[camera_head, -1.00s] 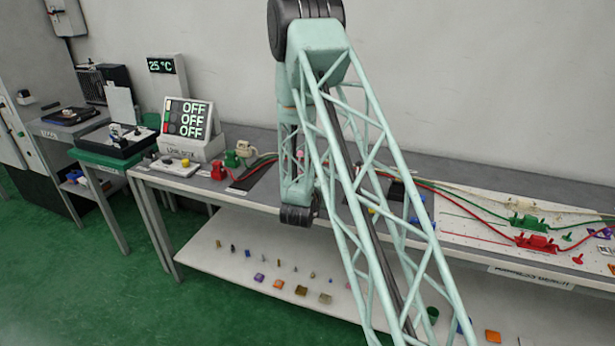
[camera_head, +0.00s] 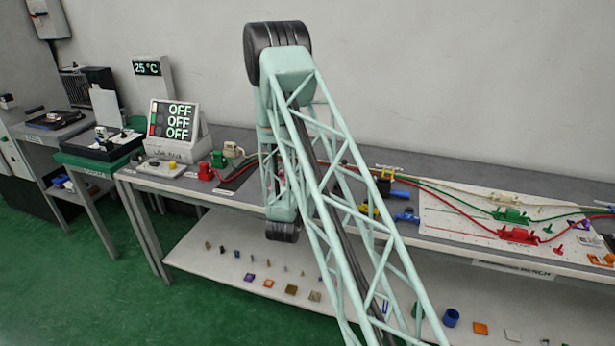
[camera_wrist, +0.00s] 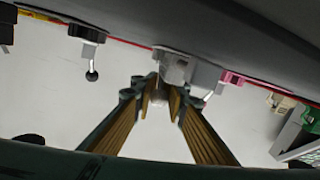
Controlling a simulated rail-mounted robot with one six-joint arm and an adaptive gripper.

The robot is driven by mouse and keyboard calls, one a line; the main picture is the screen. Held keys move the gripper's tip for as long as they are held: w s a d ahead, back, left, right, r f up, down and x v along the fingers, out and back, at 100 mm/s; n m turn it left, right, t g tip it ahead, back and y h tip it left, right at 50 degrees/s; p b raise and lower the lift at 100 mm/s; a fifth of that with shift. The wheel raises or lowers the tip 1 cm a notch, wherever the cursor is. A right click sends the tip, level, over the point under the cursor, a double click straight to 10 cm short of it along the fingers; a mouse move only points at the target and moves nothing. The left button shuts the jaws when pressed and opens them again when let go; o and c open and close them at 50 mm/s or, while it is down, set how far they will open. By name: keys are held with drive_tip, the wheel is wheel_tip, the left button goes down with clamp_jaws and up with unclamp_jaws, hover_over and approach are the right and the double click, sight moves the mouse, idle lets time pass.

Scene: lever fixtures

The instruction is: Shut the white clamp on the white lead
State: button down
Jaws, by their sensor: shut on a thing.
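The white clamp (camera_wrist: 172,66) hangs from the underside of a dark grey surface at the top centre of the wrist view. My gripper (camera_wrist: 161,92) points up at it from below. Its two yellow-ribbed fingers are closed around a pale piece just below the clamp body, apparently its lever. The fingertips hide most of this piece, so I cannot tell the lever's exact angle. In the head view my own arm covers the gripper and the clamp. The white lead cannot be clearly made out at the clamp.
In the wrist view a black clamp (camera_wrist: 88,34) with a ball-ended lever is at left. A grey clamp part (camera_wrist: 205,76) and a pink piece (camera_wrist: 232,78) are close at right. In the head view, red (camera_head: 518,235) and green (camera_head: 511,215) fixtures stand on the white board.

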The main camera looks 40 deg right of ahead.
drive_tip(key=c, duration=2.8)
unclamp_jaws()
drive_tip(key=shift+a, duration=0.25)
drive_tip(key=shift+o, duration=0.8)
drive_tip(key=shift+d, duration=0.1)
drive_tip(key=shift+s, duration=0.15)
drive_tip(key=shift+v, duration=5.9)
drive_tip(key=shift+r, duration=0.1)
